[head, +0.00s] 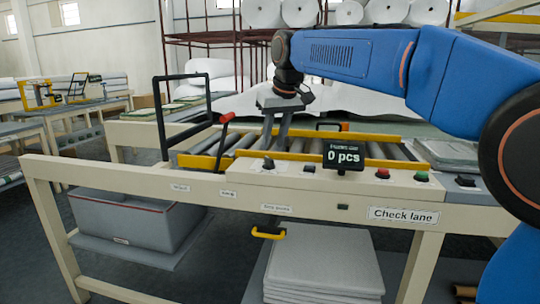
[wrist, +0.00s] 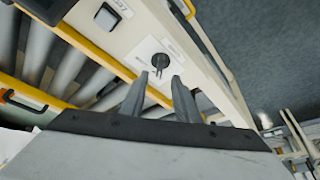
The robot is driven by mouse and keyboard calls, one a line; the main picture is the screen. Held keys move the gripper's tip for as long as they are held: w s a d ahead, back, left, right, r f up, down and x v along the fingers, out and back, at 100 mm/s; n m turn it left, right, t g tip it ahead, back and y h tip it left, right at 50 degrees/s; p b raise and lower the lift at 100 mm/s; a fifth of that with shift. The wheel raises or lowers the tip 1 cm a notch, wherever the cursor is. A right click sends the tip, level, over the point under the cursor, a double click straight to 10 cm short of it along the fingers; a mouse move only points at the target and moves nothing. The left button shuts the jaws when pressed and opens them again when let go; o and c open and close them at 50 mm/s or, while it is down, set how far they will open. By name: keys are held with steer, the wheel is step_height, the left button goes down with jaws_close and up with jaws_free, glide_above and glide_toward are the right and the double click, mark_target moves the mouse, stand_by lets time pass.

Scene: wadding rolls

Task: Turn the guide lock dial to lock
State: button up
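The guide lock dial is a small dark knob (wrist: 160,61) on a pale plate with small lettering I cannot read. In the head view it (head: 268,163) sits on the cream front rail of the check lane bench, left of the counter display. My gripper (head: 274,143) is above and just behind the dial. In the wrist view my gripper's two grey fingers (wrist: 160,80) are apart with nothing between them, and the dial shows just beyond their tips. I cannot tell the dial's exact setting.
The "0 pcs" display (head: 343,155), a red button (head: 382,173) and a green button (head: 421,176) are right of the dial. A red-handled lever (head: 223,140) and a black upright frame (head: 160,115) stand to the left. Rollers with yellow guide rails (head: 385,163) lie behind.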

mark_target(269, 158)
steer(key=shift+x, duration=3.15)
steer(key=shift+c, duration=0.6)
jaws_close()
